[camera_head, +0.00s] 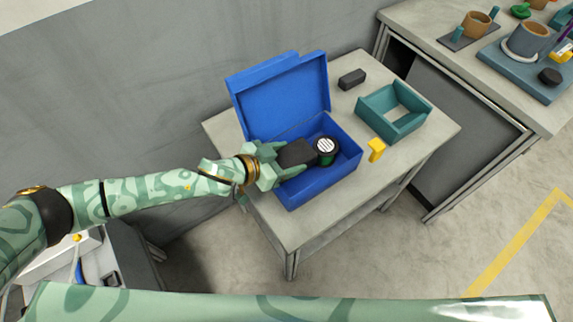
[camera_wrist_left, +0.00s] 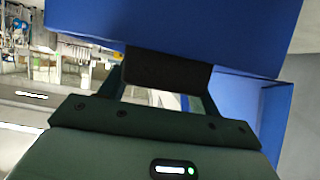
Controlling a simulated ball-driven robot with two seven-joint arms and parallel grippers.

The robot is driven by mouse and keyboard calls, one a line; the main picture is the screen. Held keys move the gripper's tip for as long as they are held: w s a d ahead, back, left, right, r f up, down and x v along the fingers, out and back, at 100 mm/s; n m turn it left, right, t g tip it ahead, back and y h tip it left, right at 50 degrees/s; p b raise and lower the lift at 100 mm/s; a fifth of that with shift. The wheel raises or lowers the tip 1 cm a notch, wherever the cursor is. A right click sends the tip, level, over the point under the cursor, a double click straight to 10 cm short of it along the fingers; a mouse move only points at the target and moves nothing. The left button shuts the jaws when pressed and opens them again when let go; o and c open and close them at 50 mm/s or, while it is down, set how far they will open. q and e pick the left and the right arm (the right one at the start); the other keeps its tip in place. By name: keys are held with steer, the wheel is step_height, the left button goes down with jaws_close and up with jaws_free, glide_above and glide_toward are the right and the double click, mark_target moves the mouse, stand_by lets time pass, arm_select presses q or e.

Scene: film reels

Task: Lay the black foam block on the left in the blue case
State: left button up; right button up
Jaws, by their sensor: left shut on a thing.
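The blue case (camera_head: 345,174) stands open on a small grey table, its lid (camera_head: 283,95) tilted back toward the wall. My left gripper (camera_head: 285,162) is at the left side of the case and shut on a black foam block (camera_head: 298,152), holding it at the case's left part. Whether the block touches the case floor I cannot tell. The block also shows between the fingers in the left wrist view (camera_wrist_left: 165,72), with blue case walls (camera_wrist_left: 200,30) around it. A round black item with a striped white top (camera_head: 326,146) sits in the case, right of the block. My right gripper is not in view.
On the same table are another black block (camera_head: 352,79), a teal open frame or tray (camera_head: 418,119) and a yellow piece (camera_head: 376,149). A second table (camera_head: 470,75) at right holds mugs and a blue-grey tray. The table's front right is clear.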

mark_target(287, 165)
arm_select(q)
step_height(287, 165, down, 4)
steer(key=shift+w+a+r+b, duration=0.1)
steer(key=shift+r+b, duration=0.15)
steer(key=shift+b, duration=0.3)
